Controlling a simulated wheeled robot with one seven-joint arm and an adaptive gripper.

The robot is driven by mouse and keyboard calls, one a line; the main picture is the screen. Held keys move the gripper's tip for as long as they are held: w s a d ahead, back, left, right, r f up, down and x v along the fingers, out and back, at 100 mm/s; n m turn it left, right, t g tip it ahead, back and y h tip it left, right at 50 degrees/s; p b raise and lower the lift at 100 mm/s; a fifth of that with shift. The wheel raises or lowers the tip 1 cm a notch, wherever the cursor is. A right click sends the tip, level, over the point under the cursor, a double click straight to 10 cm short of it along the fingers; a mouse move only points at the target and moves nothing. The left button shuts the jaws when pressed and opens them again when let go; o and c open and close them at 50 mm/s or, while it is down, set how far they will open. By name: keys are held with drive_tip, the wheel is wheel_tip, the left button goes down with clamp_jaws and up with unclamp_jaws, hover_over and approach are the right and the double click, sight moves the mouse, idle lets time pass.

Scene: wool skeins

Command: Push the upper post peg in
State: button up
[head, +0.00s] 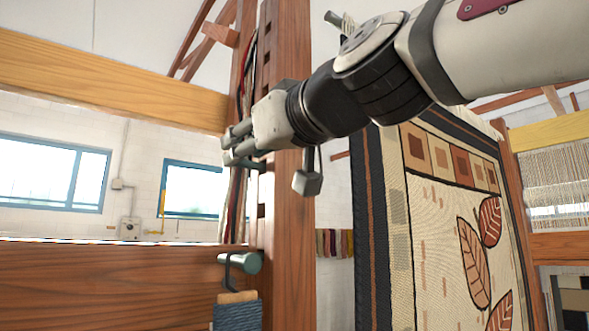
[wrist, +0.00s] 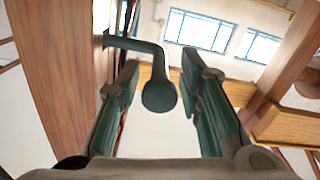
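A dark green peg (wrist: 159,97) shows in the wrist view; its arm runs left to the wooden post (wrist: 68,70) and bends to a rounded end. My gripper (wrist: 160,68) is open, with one finger on each side of the peg and narrow gaps visible. In the head view my gripper (head: 228,147) is in front of the tall post (head: 290,215), high up, and the upper peg cannot be told apart from the fingers. How deep the peg sits in the post is unclear.
A lower grey-green peg (head: 240,262) sticks out of the post, with a dark hook and a blue skein (head: 237,315) below it. Wooden beams (head: 110,85) cross at left. A leaf-pattern tapestry (head: 450,230) hangs at right. Coloured strands hang behind my gripper.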

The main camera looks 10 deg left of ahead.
drive_tip(key=shift+x, duration=1.45)
clamp_jaws()
